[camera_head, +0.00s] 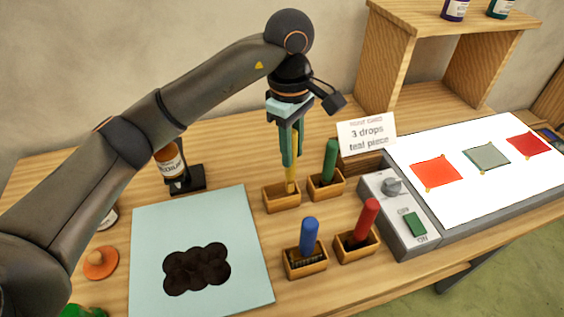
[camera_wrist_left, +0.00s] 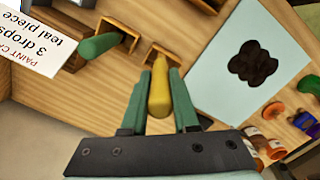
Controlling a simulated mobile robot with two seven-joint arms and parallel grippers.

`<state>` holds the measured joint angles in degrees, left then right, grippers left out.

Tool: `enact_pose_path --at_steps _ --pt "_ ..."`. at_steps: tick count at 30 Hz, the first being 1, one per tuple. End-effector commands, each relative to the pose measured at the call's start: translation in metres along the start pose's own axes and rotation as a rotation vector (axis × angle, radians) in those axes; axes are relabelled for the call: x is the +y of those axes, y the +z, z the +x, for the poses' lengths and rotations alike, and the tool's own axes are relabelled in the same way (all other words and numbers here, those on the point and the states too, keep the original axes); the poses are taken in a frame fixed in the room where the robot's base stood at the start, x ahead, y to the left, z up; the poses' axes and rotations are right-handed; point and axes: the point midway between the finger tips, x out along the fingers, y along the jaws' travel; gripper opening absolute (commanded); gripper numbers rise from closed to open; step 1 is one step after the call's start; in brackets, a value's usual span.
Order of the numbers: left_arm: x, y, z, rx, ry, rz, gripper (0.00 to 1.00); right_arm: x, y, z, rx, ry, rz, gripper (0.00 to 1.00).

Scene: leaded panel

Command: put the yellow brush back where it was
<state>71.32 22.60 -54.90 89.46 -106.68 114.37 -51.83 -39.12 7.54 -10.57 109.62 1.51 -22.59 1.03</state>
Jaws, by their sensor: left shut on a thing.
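The yellow brush (camera_head: 291,178) stands upright in or just over a small wooden holder (camera_head: 283,203) at the back left of the group of holders. My left gripper (camera_head: 290,155) is above that holder, shut on the brush's handle. In the left wrist view the yellow handle (camera_wrist_left: 160,92) lies between the two green fingers (camera_wrist_left: 160,108). The holder's rim (camera_wrist_left: 160,50) shows just beyond it. The brush's lower end is hidden, so I cannot tell whether it rests on the holder's bottom. My right gripper is not in view.
Green (camera_head: 330,158), blue (camera_head: 309,235) and red (camera_head: 366,218) brushes stand in neighbouring holders. A card (camera_head: 367,133) stands behind. A switch box (camera_head: 405,215) and white panel (camera_head: 460,180) are right. A pale blue sheet (camera_head: 150,225) with a dark blot lies left.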

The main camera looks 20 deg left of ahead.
Motion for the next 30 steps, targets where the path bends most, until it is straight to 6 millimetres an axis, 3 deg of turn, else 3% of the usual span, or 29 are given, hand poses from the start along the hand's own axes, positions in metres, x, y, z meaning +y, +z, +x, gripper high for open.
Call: enact_pose_path --at_steps 9,15,27,28,30 --pt "-0.005 -0.024 0.024 0.0 0.0 -0.003 0.0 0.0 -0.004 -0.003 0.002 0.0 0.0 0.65" --pt "-0.004 -0.024 0.05 -0.002 0.0 0.001 0.0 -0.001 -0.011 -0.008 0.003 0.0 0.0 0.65" --pt "-0.004 -0.024 0.058 0.0 0.003 0.001 0.0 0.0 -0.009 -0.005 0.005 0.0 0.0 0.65" --pt "-0.004 -0.024 0.058 0.0 0.003 0.001 0.29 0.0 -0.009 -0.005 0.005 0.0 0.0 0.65" --pt "-0.004 -0.024 0.057 0.0 0.003 0.001 0.37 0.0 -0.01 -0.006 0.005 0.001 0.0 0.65"
